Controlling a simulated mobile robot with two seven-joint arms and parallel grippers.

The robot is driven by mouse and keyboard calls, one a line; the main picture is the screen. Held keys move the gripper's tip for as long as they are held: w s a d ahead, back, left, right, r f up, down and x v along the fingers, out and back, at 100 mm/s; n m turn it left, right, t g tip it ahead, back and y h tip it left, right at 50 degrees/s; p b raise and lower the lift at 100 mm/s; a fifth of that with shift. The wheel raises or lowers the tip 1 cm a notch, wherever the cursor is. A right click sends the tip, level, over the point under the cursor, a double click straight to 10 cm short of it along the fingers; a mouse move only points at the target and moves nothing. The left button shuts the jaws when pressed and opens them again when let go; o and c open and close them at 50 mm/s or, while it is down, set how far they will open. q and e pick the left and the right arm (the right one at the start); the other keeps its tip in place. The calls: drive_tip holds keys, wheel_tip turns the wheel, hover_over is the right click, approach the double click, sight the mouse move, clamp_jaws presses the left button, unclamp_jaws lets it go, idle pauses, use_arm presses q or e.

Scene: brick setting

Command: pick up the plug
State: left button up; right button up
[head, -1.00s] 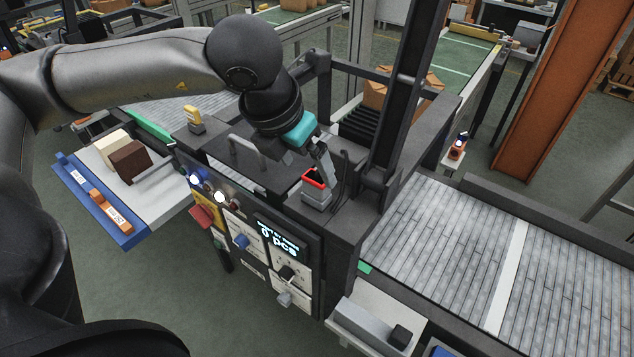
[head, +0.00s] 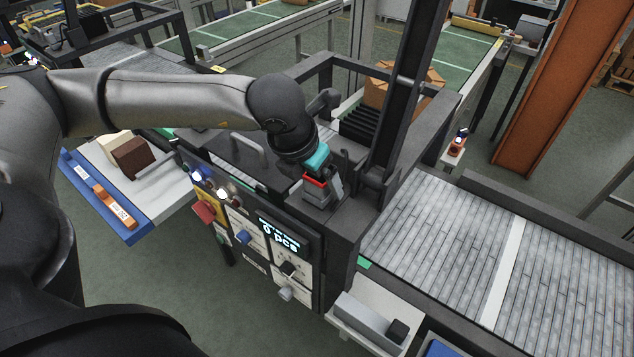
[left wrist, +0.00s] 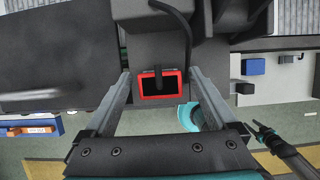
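The plug seems to be the small dark piece at the red-rimmed dark face (left wrist: 160,83) of a grey block on the machine top. Its exact shape is unclear. A black cable (left wrist: 186,25) runs close by. In the head view the red rim (head: 315,181) shows just under my left gripper (head: 322,190). In the left wrist view the fingers of my left gripper (left wrist: 160,76) are open, one on each side of the red rim, with gaps. A dark forked tip (left wrist: 258,131) at the lower right looks like my right gripper; its opening is too small to judge.
A dark upright post (head: 408,90) stands close right of my left gripper. A metal handle (head: 250,145) stands to its left. The control panel (head: 280,237) is on the machine's front. A roller conveyor (head: 445,235) lies to the right, a side tray (head: 155,195) to the left.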

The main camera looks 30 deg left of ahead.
use_arm(q)
clamp_jaws()
idle(0.5)
drive_tip(key=shift+r, duration=0.15)
